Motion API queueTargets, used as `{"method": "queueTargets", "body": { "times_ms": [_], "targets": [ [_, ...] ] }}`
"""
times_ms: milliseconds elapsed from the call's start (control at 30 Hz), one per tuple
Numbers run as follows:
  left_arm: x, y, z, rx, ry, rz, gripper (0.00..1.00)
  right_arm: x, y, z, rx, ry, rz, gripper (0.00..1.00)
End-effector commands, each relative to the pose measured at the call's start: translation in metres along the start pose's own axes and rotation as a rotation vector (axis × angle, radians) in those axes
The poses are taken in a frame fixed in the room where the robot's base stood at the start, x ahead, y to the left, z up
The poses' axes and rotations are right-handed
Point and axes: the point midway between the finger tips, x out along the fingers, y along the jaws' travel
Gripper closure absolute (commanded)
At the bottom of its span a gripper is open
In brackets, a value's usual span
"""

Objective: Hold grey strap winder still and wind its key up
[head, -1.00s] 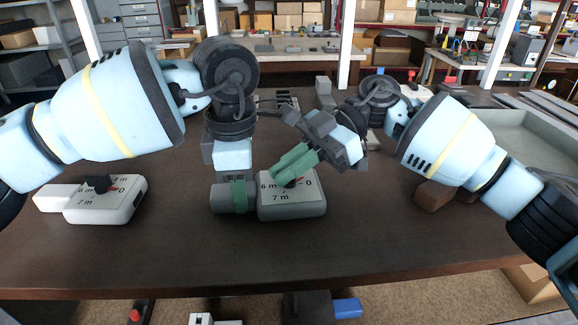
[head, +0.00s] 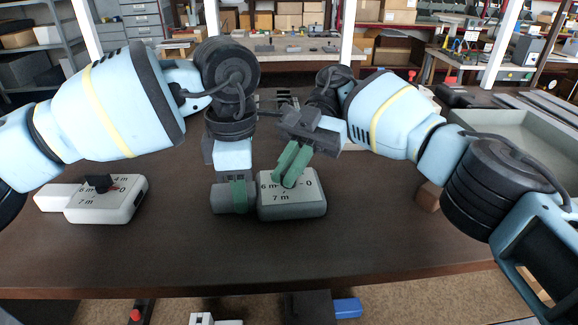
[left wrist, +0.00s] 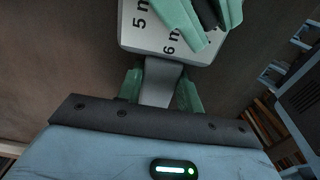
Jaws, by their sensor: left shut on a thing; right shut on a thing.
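The grey strap winder (head: 310,208) lies on the dark table, its white scale face up with "6 m", "7 m" and "0" readable. My left gripper (head: 238,194) is shut on the winder's grey handle at its left end; the left wrist view shows the green fingers (left wrist: 160,92) on both sides of the handle. My right gripper (head: 290,178) is shut on the key at the middle of the face, coming from above with its green fingers tilted. The key itself is hidden between the fingers. Its fingers also show at the top of the left wrist view (left wrist: 195,22).
A white winder (head: 105,205) with a black key and a red pointer lies to the left on the table. A grey tray (head: 530,135) stands at the right, with a brown block (head: 428,197) near it. The table's front strip is clear.

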Motion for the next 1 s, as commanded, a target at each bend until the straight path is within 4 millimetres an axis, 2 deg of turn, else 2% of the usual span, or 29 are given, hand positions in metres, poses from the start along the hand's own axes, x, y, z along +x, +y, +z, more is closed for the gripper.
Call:
{"method": "queueTargets", "body": {
  "times_ms": [500, 533, 700, 1000],
  "targets": [
    [-0.0014, -0.0003, 0.0013, 0.002, -0.004, 0.002, 0.91, -0.0002, 0.0002, 0.0012, -0.002, -0.003, -0.007, 1.00],
    [-0.0014, -0.0003, 0.0013, 0.002, -0.004, 0.002, 0.91, -0.0002, 0.0002, 0.0012, -0.002, -0.003, -0.007, 0.90],
    [-0.0013, -0.0001, 0.0010, 0.001, -0.003, 0.002, 0.91, -0.0005, 0.0001, 0.0006, -0.003, -0.002, -0.007, 0.69],
    [-0.0010, 0.0002, 0.0005, 0.000, -0.002, 0.002, 0.91, -0.0005, -0.0001, 0.0001, -0.004, -0.001, -0.006, 0.69]
  ]
}}
